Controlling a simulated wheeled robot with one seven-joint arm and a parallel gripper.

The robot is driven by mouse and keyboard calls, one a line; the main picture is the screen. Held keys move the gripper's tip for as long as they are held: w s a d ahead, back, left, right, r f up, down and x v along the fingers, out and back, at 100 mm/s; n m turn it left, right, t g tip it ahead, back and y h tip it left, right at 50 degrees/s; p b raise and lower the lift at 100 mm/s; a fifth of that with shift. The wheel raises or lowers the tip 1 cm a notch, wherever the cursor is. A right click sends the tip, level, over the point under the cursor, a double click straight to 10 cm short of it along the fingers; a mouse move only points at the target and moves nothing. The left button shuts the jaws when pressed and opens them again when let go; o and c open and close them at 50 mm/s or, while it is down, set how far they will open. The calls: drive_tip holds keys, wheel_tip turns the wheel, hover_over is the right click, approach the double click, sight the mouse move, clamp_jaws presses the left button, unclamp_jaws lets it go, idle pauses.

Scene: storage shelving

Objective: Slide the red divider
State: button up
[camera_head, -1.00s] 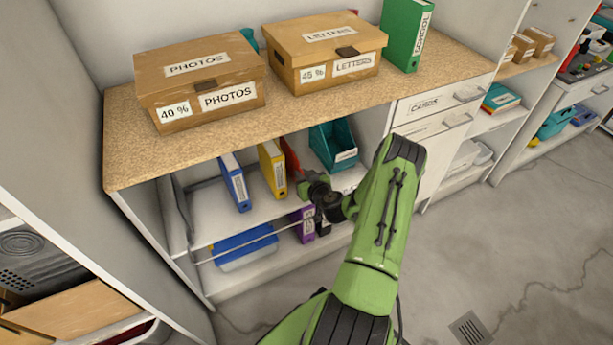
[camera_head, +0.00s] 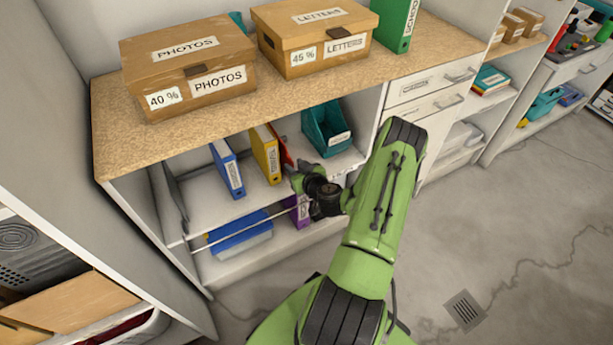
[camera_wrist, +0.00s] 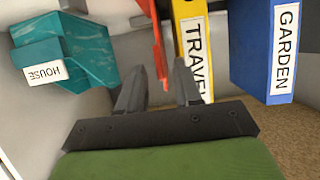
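The red divider (camera_head: 285,150) is a thin upright panel on the shelf under the worktop, between the yellow binder (camera_head: 265,154) and the teal bin (camera_head: 327,128). In the wrist view the red divider (camera_wrist: 158,40) hangs down from the top edge, and its lower end shows between my fingertips. My gripper (camera_wrist: 158,70) is open, with one finger on either side of the divider and a visible gap on the left side. In the head view my gripper (camera_head: 294,180) is in front of the divider and hides its lower part.
A blue binder (camera_head: 227,167) stands left of the yellow one. A purple binder (camera_head: 299,211) and a blue box (camera_head: 240,236) are on the lower shelf. The worktop (camera_head: 130,140) lies above, carrying a photos box (camera_head: 190,65) and a letters box (camera_head: 315,35).

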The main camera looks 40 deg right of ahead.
drive_tip(key=p+v, duration=0.5)
drive_tip(key=v, duration=0.7)
drive_tip(key=shift+f, duration=0.1)
drive_tip(key=shift+c, duration=0.5)
